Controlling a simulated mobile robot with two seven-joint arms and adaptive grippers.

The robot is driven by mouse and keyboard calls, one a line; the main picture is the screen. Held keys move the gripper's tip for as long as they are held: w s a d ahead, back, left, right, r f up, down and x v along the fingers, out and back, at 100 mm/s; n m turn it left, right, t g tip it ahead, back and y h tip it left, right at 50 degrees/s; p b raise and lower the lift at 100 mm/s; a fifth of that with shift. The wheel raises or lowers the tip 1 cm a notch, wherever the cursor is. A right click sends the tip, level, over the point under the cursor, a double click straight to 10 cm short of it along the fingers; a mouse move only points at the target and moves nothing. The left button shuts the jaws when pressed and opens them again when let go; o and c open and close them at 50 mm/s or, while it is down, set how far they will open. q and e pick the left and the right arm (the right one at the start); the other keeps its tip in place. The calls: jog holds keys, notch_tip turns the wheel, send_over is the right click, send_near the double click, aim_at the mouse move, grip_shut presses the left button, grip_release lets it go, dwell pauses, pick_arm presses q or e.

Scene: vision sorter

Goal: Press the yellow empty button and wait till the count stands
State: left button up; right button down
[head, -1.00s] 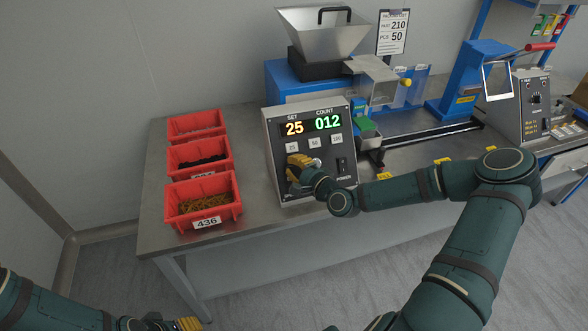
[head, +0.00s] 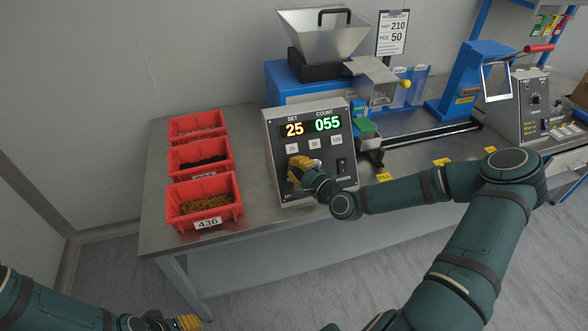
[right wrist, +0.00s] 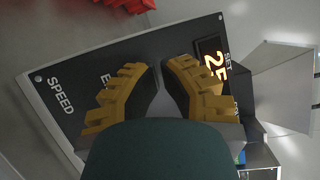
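The grey control box (head: 268,133) stands on the bench with its display lit. SET reads 25 in orange and the count display (head: 327,123) reads 055 in green. My right gripper (head: 294,172) is at the lower left of the panel face, its fingertips close to it; I cannot tell whether they touch. In the right wrist view its yellow fingers (right wrist: 159,64) are drawn together with nothing visible between them. The yellow button is not visible; a label starting with E is partly hidden behind a finger. My left gripper (head: 187,323) is low at the bottom edge, partly cut off.
Preset buttons (head: 315,143) and a power switch (head: 341,166) are on the panel. Red bins (head: 204,201) stand left of the box, the front one labelled 436. A hopper (head: 322,38) stands behind. A packing list (head: 393,32) reads part 210, pcs 50.

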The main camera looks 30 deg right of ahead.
jog(key=s+r+p, duration=0.1)
jog(key=s, duration=0.1)
jog(key=s+a+r+p, duration=0.1)
jog(key=s+r+p, duration=0.1)
dwell(0.4)
dwell(0.7)
